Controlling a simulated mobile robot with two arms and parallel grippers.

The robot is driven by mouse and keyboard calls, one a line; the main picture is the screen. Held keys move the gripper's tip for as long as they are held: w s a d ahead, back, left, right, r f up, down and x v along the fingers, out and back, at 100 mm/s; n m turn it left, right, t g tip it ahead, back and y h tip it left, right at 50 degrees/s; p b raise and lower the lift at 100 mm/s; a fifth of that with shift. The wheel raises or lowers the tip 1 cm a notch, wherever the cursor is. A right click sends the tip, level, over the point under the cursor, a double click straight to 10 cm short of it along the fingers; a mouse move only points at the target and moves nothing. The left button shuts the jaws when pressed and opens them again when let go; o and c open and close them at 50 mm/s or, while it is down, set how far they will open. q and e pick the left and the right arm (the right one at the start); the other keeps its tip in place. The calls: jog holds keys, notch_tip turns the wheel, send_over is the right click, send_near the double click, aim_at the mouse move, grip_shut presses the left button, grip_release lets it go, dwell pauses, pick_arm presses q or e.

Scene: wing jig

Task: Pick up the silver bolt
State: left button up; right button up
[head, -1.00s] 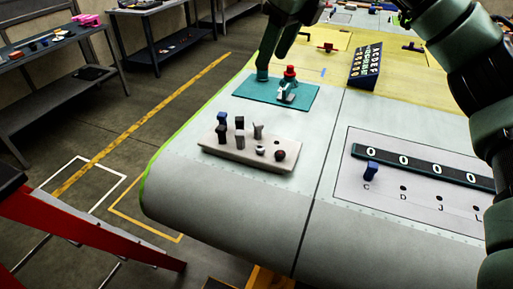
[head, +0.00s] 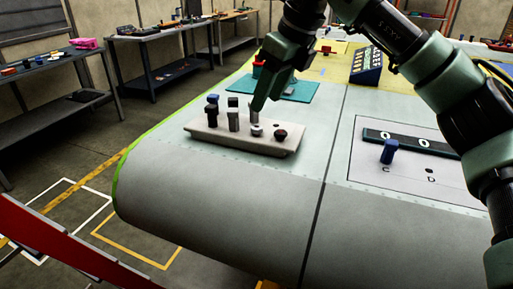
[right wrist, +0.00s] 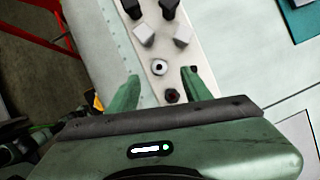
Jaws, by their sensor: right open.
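A pale rack (head: 215,137) stands on the wing's near left part and holds several upright pieces. Among them are a grey peg (head: 233,117), a ringed silver piece with a dark centre (head: 257,130) and a dark knob (head: 280,135). I cannot tell for sure which piece is the silver bolt. My right gripper (head: 257,108) is above the rack, close to the ringed piece. In the right wrist view my open, empty fingers (right wrist: 160,76) point on either side of the ringed piece (right wrist: 159,66). Two light blocks (right wrist: 144,34) stand beyond it. My left gripper is out of view.
A blue bolt (head: 389,151) stands in the marked panel (head: 364,172) on the right. A teal mat (head: 297,88) with a red-topped piece (head: 260,68) lies behind the rack. Black pegs (right wrist: 168,8) stand close beyond the light blocks.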

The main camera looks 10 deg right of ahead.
aim_at(256, 126)
jog(key=x, duration=0.3)
jog(key=p+x, duration=0.1)
jog(key=x, duration=0.3)
jog(key=shift+s+a+f, duration=0.1)
jog(key=shift+f, duration=0.25)
grip_shut()
